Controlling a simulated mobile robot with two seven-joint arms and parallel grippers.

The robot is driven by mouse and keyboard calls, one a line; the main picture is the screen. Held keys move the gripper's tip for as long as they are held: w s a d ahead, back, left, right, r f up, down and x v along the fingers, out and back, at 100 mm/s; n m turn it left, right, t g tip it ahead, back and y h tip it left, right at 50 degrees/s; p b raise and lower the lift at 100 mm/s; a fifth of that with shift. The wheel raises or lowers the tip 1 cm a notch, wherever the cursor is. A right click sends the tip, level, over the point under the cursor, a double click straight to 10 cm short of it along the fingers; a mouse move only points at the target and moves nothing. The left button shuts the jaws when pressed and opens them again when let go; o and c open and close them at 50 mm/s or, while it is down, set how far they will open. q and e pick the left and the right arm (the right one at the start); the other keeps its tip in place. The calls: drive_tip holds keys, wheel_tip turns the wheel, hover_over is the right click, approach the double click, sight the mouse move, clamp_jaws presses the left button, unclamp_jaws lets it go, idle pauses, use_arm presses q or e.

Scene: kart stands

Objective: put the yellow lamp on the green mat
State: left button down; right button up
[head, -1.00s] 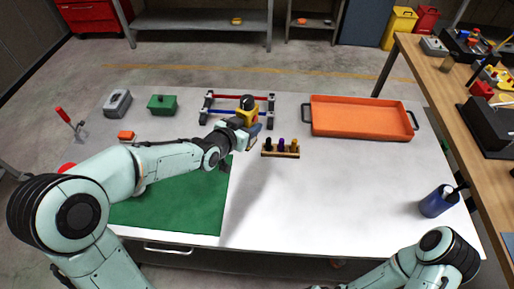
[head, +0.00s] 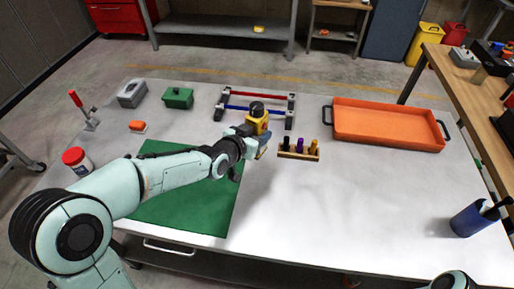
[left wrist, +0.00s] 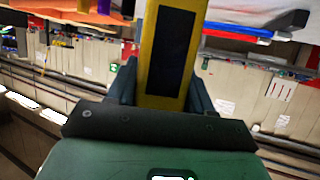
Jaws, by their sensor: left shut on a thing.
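The yellow lamp (head: 257,122), with a dark top, is held in my left gripper (head: 252,138) above the white table, beyond the upper right corner of the green mat. In the left wrist view the lamp's yellow body (left wrist: 168,50) with a dark panel stands between the fingers. The green mat (head: 190,205) lies flat on the left part of the table, partly hidden by my left arm. My right gripper is not in view; only a piece of my right arm shows at the bottom right.
Behind the lamp is a red and blue bar rack (head: 258,95). A peg block (head: 298,154) stands just right of my gripper, with an orange tray (head: 388,127) beyond. A red-lidded jar (head: 77,162) stands left of the mat. A blue cup (head: 474,219) is at right.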

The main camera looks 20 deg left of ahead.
use_arm(q)
drive_tip(key=shift+f, duration=2.95)
drive_tip(key=shift+b, duration=0.35)
drive_tip(key=shift+f, duration=0.2)
drive_tip(key=shift+c, duration=2.2)
unclamp_jaws()
